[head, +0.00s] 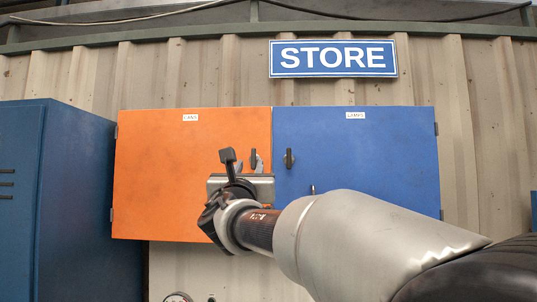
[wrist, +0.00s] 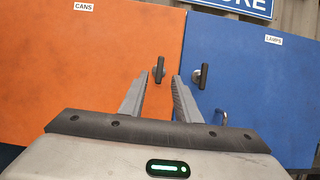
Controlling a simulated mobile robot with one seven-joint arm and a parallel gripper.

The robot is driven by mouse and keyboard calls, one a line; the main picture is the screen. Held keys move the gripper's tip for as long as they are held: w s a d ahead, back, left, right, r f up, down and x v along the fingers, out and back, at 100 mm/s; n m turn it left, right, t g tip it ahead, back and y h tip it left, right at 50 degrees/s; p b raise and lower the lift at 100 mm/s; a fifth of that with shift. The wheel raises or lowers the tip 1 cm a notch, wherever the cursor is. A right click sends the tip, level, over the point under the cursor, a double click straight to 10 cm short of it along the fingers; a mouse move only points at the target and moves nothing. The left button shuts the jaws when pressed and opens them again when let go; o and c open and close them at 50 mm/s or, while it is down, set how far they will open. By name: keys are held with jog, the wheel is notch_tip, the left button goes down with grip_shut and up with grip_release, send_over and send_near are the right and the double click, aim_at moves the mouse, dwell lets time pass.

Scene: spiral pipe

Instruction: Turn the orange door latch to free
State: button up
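The orange door (head: 190,165) is shut and labelled "CANS". Its latch (head: 253,158) is a small dark handle on a grey round base near the door's right edge. In the wrist view the latch (wrist: 159,68) stands about upright, tilted slightly. My gripper (head: 249,168) is in front of the lower right part of the orange door. In the wrist view my gripper (wrist: 162,78) is open and empty, its fingertips apart on either side below the latch. The latch appears beyond the fingertips; I cannot tell how far.
The blue door (head: 370,150), labelled "LAMPS", is shut, with its own dark upright latch (head: 288,158) close to the right. A metal pull handle (wrist: 220,118) shows lower on it. A blue cabinet (head: 75,200) stands at the left. A "STORE" sign (head: 333,58) hangs above.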

aim_at(253, 157)
jog(key=p+x, duration=0.2)
jog(key=x, duration=0.5)
jog(key=shift+w+r, duration=0.15)
jog(key=shift+w, duration=0.1)
grip_shut()
